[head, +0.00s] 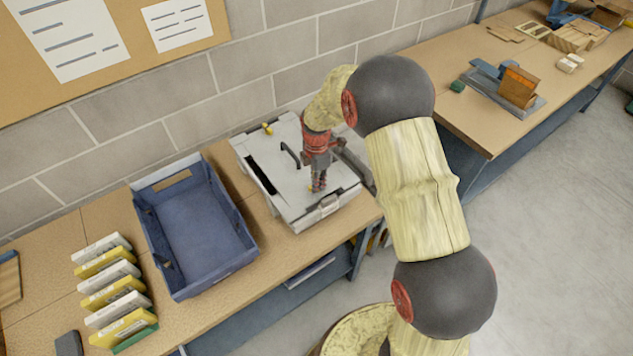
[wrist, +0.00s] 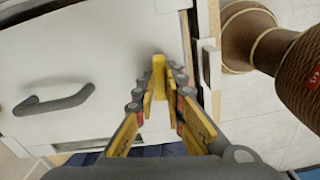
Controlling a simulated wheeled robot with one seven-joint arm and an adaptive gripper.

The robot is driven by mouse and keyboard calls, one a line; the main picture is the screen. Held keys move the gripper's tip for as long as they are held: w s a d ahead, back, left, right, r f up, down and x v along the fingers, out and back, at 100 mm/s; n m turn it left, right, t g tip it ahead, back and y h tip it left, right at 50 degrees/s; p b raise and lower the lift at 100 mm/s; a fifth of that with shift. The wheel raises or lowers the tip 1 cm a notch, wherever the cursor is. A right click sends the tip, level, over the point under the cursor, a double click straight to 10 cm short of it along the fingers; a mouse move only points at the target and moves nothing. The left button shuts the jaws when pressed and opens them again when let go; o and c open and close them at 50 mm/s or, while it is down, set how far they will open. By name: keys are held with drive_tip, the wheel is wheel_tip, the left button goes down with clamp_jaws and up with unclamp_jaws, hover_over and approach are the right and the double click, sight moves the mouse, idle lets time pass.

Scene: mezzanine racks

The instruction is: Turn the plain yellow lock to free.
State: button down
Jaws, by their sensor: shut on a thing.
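A white box (head: 305,205) with a flat lid stands on the bench beside the wall. A small yellow lock (wrist: 159,80) stands up from the lid near its edge, between my fingertips. My gripper (head: 317,187) points down at the near part of the lid and is shut on this lock; in the wrist view the two fingers (wrist: 160,88) close on its sides. In the head view the fingers mostly hide it. A second yellow lock (head: 267,128) sits at the lid's far corner, clear of my gripper. I cannot read markings on either.
A dark handle (head: 290,154) rises from the lid, left of my gripper. An empty blue crate (head: 240,262) stands to the left, then a row of yellow and white packets (head: 112,282). Another bench (head: 450,112) at right holds a tool and wood blocks.

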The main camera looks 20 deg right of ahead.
drive_tip(key=shift+n, duration=0.8)
drive_tip(key=c, duration=2)
unclamp_jaws()
drive_tip(key=shift+o, duration=0.8)
wheel_tip(320, 180, up, 12)
